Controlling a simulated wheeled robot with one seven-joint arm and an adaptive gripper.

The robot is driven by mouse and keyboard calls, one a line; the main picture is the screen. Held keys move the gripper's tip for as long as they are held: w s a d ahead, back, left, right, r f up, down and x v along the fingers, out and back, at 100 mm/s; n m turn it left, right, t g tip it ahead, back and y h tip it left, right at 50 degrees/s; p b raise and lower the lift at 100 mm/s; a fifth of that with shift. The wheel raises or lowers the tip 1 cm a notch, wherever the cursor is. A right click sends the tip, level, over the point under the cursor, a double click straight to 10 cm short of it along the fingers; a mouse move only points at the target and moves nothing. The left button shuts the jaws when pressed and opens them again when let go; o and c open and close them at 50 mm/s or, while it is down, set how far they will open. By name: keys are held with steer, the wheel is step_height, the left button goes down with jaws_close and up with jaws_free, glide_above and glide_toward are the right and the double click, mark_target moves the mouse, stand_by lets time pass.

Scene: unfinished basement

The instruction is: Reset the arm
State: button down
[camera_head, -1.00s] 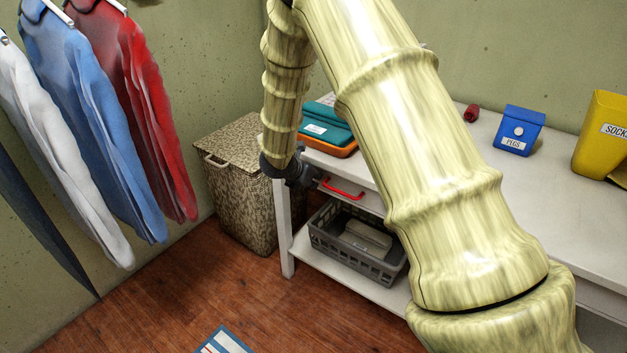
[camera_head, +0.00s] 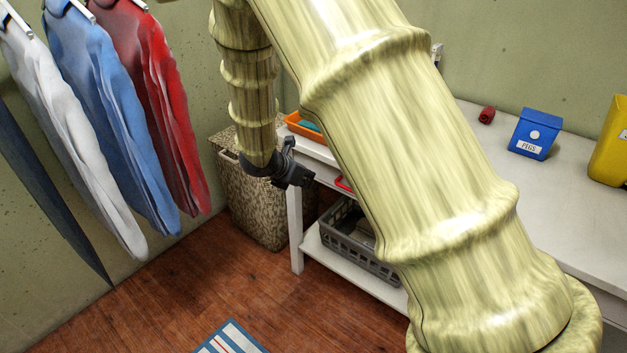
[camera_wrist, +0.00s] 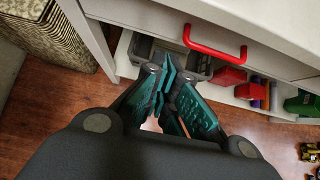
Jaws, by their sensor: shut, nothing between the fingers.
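My gripper (camera_head: 297,177) hangs at the end of my bent arm, in front of the left end of the white table (camera_head: 580,225). In the wrist view my gripper (camera_wrist: 168,85) has its teal-padded fingers together with nothing between them. The fingertips appear in front of the drawer's red handle (camera_wrist: 215,45) and over the grey basket (camera_wrist: 148,50). They look apart from both. In the head view my arm hides much of the table and drawer.
A patterned hamper (camera_head: 252,205) stands left of the table. The grey basket (camera_head: 345,238) sits on the lower shelf. Shirts, including a blue one (camera_head: 105,110), hang at left. A blue pegs box (camera_head: 535,133) and yellow container (camera_head: 612,150) stand on the table. Wooden floor in front is mostly clear.

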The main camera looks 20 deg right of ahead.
steer(key=s+a+f+m+g+y+p, duration=0.3)
steer(key=s+a+f+m+y, duration=0.15)
steer(key=s+f, duration=0.6)
steer(key=s+a+f+m+g+y+p, duration=0.25)
steer(key=s+a+f+m, duration=0.45)
steer(key=s, duration=0.7)
steer(key=s+d+f+m+p, duration=0.2)
steer(key=s+m, duration=0.4)
steer(key=s, duration=0.4)
steer(key=s+d+f+m+t+y+p, duration=0.1)
steer(key=s+d+f+m+p, duration=0.1)
steer(key=s+m, duration=0.4)
steer(key=s+p, duration=0.1)
steer(key=s, duration=0.2)
steer(key=shift+s+p, duration=0.4)
steer(key=shift+t, duration=0.25)
